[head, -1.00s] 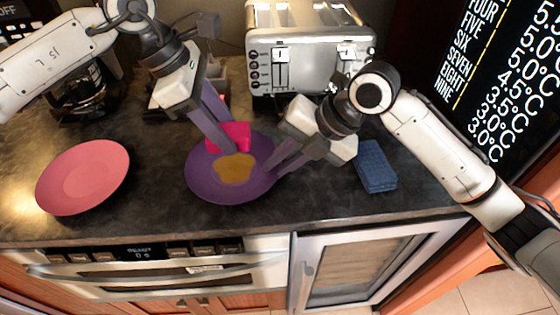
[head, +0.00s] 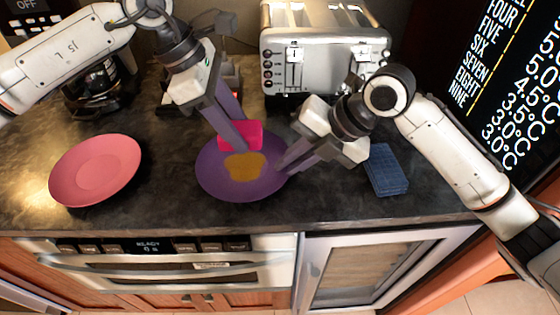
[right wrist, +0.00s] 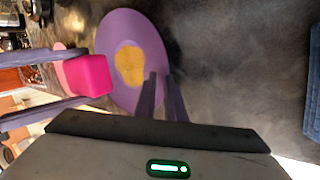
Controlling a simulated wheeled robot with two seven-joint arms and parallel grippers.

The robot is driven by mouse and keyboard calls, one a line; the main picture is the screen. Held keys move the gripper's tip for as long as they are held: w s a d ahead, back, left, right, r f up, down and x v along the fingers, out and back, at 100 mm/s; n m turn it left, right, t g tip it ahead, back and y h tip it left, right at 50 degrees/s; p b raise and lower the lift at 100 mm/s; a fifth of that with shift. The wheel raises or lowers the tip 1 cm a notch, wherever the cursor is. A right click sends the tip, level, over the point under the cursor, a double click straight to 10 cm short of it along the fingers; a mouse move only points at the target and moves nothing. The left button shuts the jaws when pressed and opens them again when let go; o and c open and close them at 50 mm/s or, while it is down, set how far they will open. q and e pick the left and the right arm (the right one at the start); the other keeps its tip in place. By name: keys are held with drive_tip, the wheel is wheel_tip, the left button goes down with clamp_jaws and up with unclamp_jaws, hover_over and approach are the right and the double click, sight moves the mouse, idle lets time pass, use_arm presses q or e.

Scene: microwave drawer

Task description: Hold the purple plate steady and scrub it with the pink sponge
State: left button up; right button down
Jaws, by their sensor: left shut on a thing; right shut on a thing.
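The purple plate (head: 217,178) lies on the dark counter, with a yellow-brown stain (head: 245,167) in its middle. It also shows in the right wrist view (right wrist: 128,25). My left gripper (head: 236,143) is shut on the pink sponge (head: 241,134) at the plate's back part, beside the stain. The sponge also shows in the right wrist view (right wrist: 87,76); whether it touches the plate is hard to tell. My right gripper (head: 284,168) is shut on the plate's right rim. Its fingers (right wrist: 160,82) reach over the rim in the right wrist view.
A pink-red plate (head: 95,170) lies at the left. A blue folded cloth or sponge (head: 385,170) lies to the right of my right gripper. A silver toaster (head: 325,50) stands behind, and a coffee maker (head: 92,90) at the back left. The counter's front edge is near.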

use_arm(q)
drive_tip(key=shift+f, duration=2.9)
drive_tip(key=shift+f, duration=0.7)
